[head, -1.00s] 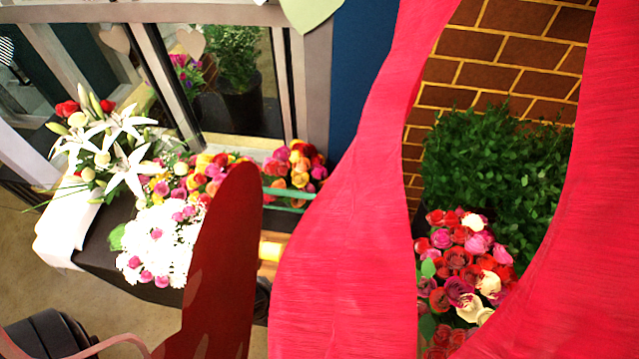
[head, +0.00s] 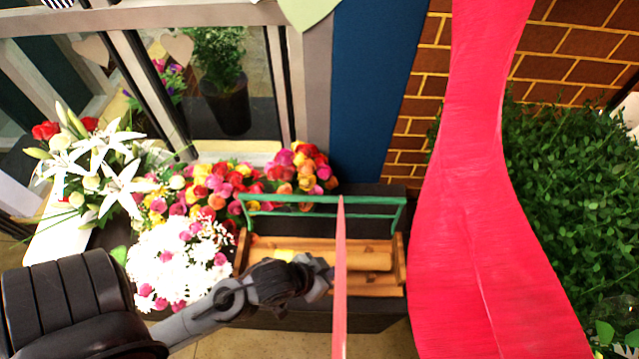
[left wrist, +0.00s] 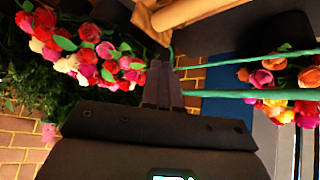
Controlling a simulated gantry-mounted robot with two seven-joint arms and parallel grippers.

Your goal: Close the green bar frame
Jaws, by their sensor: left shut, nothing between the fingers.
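The green bar frame (head: 375,200) stands along the back of a wooden crate (head: 402,262) in the head view. Its bars run left to right, with green side pieces toward the crate. In the left wrist view two green bars (left wrist: 245,96) run right from beside the fingertips. My left gripper (head: 322,272) is over the crate, in front of the bars, partly hidden by a thin pink strip. In the left wrist view the left gripper (left wrist: 162,65) is shut and empty, its tips near the bars' left end; contact cannot be told. My right gripper is not in view.
Flowers (head: 215,185) crowd the left and back of the crate. A large pink ribbon (head: 480,200) hangs at right, close to the camera, before a leafy bush (head: 570,180). A brown roll (head: 365,258) lies in the crate. A blue panel (head: 370,90) stands behind.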

